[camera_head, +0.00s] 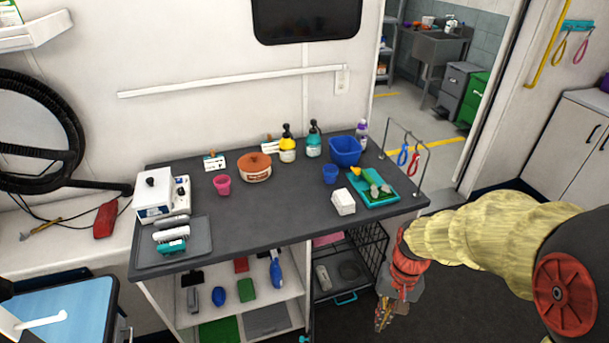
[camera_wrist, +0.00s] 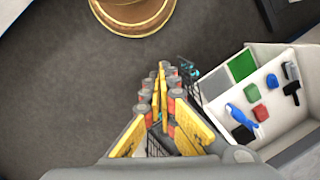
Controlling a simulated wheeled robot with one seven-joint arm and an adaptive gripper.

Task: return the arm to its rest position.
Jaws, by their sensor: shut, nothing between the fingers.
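My gripper (camera_head: 383,320) hangs at the lower right of the head view, to the right of the grooming table (camera_head: 290,215) and beside its lower shelf unit. Its fingers point down toward the dark floor. In the wrist view the gripper (camera_wrist: 163,75) is shut, with its yellow and grey fingers together and nothing between them. My arm, in a pale yellow sleeve with red joints, reaches in from the right edge of the head view. No object is held.
A black wire crate (camera_head: 372,262) stands under the table's right end, close to my gripper. A metal rail (camera_head: 424,170) rises from the table's right corner. Bottles, tubs and trays cover parts of the tabletop. Bare floor (camera_wrist: 75,85) lies left of the fingers in the wrist view.

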